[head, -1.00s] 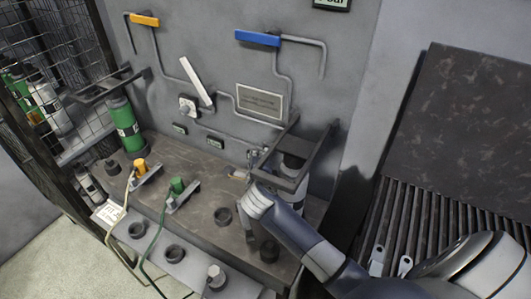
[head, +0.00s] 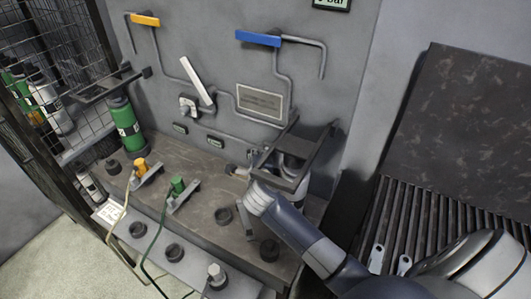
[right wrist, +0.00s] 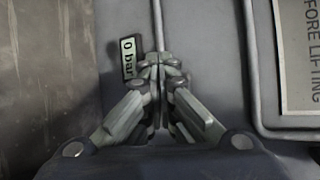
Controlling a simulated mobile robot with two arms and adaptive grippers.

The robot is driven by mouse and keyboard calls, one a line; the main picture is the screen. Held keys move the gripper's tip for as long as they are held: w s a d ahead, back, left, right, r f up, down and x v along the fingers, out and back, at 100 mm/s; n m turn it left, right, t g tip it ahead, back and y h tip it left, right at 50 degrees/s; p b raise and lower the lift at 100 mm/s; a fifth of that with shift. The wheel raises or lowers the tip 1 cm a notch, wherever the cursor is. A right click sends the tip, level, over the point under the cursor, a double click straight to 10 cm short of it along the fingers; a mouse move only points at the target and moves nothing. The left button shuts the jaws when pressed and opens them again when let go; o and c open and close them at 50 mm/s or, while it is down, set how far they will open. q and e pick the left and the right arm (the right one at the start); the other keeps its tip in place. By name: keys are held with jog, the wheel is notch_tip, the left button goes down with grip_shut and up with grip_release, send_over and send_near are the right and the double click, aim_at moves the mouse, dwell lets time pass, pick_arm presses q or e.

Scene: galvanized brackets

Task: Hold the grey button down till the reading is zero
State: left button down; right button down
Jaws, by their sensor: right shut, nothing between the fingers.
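My right gripper (head: 250,160) is at the foot of the grey wall panel, low and just right of the small displays. In the right wrist view its fingers (right wrist: 160,66) are shut with nothing between them. A small display (right wrist: 130,60) beside the fingertips reads "0 bar". I cannot pick out the grey button for certain; the fingertips may hide it, and contact cannot be told. In the head view two small displays (head: 180,128) (head: 215,142) sit on the panel, too small to read. My left gripper is not in view.
A blue handle (head: 258,38), an orange handle (head: 145,19) and a white lever (head: 197,80) stand out from the panel among pipes. A dark bracket (head: 318,160) is close to my right gripper. A green cylinder (head: 124,128) stands at the bench's left.

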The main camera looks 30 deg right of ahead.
dwell(0.6)
jog(key=shift+s+a+p, duration=0.5)
jog(key=shift+a, duration=0.25)
jog(key=a, duration=0.1)
jog(key=s+a+p, duration=0.1)
jog(key=a, duration=0.1)
jog(key=s+a, duration=0.1)
jog(key=shift+s+a+p, duration=0.2)
jog(key=shift+s+p, duration=0.05)
jog(key=shift+p, duration=0.05)
jog(key=shift+f, duration=0.1)
dwell(0.3)
